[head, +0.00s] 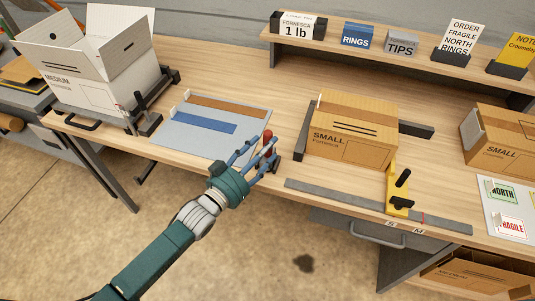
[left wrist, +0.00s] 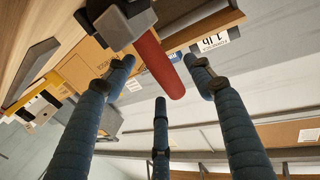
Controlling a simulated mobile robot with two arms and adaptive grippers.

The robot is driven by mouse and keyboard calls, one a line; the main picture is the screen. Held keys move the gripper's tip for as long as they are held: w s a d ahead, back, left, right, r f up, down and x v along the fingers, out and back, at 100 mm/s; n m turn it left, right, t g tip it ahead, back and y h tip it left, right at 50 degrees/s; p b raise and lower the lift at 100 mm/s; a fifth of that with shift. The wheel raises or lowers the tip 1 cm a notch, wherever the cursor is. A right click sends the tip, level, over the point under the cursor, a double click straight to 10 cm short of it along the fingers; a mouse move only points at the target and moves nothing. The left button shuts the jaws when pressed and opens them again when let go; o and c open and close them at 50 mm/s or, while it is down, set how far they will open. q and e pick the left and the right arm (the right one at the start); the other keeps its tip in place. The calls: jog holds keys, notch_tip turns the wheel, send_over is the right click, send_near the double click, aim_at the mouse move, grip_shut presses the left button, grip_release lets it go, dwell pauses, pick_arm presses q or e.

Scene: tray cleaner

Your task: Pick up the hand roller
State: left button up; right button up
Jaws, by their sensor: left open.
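The hand roller (head: 268,138) has a red handle and a dark head, and stands at the front edge of the wooden table, handle up. My left gripper (head: 258,152) is open at the roller, its blue fingers spread close to the handle and partly hiding it. In the left wrist view the red handle (left wrist: 158,65) reaches into the space between the open fingertips, with the dark grey head at the top. I cannot tell whether any finger touches it. My right gripper is not in view.
A blue-grey mat (head: 180,140) lies left of the roller, with an open white box (head: 90,75) beyond. A closed SMALL carton (head: 350,130) stands right, behind a grey ruler strip (head: 340,198) and a yellow stop (head: 392,180). A shelf with signs (head: 440,72) runs along the back.

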pick_arm(q)
jog(key=shift+x, duration=1.55)
jog(key=shift+s+f, duration=0.1)
jog(key=shift+s, duration=0.05)
jog(key=shift+c, duration=1)
jog(key=c, duration=1.1)
